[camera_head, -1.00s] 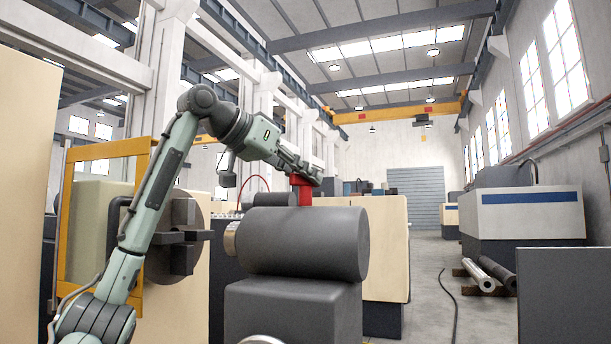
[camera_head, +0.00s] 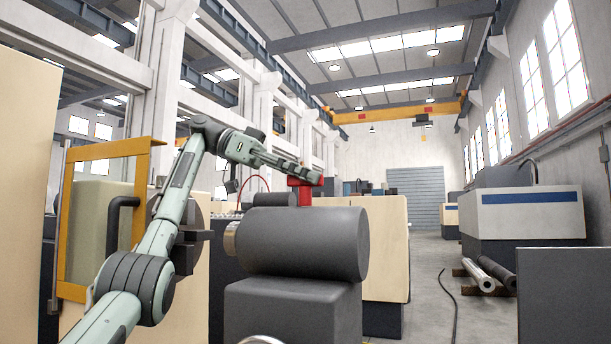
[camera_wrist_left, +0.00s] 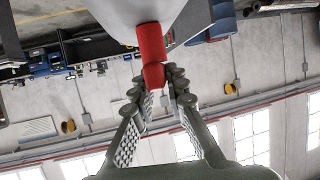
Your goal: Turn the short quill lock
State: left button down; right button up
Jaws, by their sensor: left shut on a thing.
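The red quill lock (camera_head: 306,196) stands upright on top of the dark grey tailstock barrel (camera_head: 303,244), with a short red arm at its top. My left gripper (camera_head: 316,178) reaches over the barrel from the left and is shut on the lock's top arm. In the left wrist view the red lock (camera_wrist_left: 151,42) rises from the grey body, and its end lies between the patterned fingers (camera_wrist_left: 158,92). My right gripper is in neither view.
A short silver quill (camera_head: 231,238) sticks out of the barrel's left end, facing a dark chuck (camera_head: 190,240). A yellow-framed guard (camera_head: 150,160) stands at the left. The aisle at right is open, with metal bars (camera_head: 490,272) lying beside it.

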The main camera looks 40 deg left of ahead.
pick_arm(q)
jog(key=shift+m+g+h, duration=0.3)
jog(key=shift+m+g, duration=0.4)
jog(key=shift+g, duration=0.1)
jog(key=c, duration=1.5)
grip_release()
jog(key=shift+c, duration=0.2)
jog(key=shift+n+t, duration=0.3)
